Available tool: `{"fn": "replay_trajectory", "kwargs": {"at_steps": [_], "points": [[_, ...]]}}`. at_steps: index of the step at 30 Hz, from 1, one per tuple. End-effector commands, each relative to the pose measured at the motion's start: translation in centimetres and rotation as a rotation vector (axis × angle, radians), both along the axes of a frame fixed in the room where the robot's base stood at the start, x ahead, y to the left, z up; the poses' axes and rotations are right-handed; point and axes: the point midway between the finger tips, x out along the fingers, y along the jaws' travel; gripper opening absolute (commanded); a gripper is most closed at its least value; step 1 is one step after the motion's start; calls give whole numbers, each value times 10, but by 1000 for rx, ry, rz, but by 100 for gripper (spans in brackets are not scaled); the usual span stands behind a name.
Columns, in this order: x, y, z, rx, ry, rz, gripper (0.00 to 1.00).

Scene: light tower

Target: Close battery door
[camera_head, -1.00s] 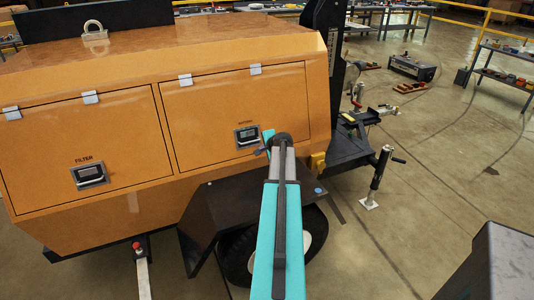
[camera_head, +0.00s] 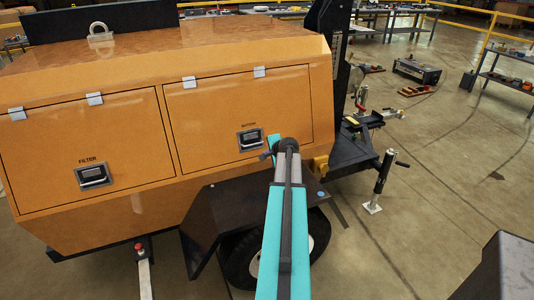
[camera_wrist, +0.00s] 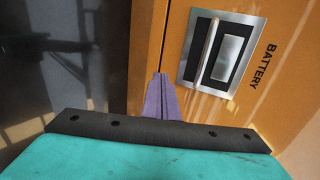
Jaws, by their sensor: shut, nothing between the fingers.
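The orange battery door (camera_head: 219,113) is the right-hand panel on the side of the light tower. It lies flush with the body in the head view, with no gap that I can see. Its silver and black latch (camera_head: 250,139) sits low on the panel under the word BATTERY. In the wrist view the latch (camera_wrist: 222,54) is close, beside the door's lower edge. My gripper (camera_wrist: 160,82) is shut and empty, its purple fingers pointing at the lower edge near the latch. Contact cannot be told.
The orange filter door (camera_head: 85,150) is flush at the left. A dark fender (camera_head: 215,210) and wheel lie below the battery door. A jack stand (camera_head: 381,180) stands at the right.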

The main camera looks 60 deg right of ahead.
Motion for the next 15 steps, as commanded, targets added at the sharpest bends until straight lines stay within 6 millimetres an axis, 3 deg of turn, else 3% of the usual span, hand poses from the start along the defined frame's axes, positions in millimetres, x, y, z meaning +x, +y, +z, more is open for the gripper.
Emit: {"fn": "replay_trajectory", "kwargs": {"at_steps": [15], "points": [[-44,32,38,2,-1,1,0]]}}
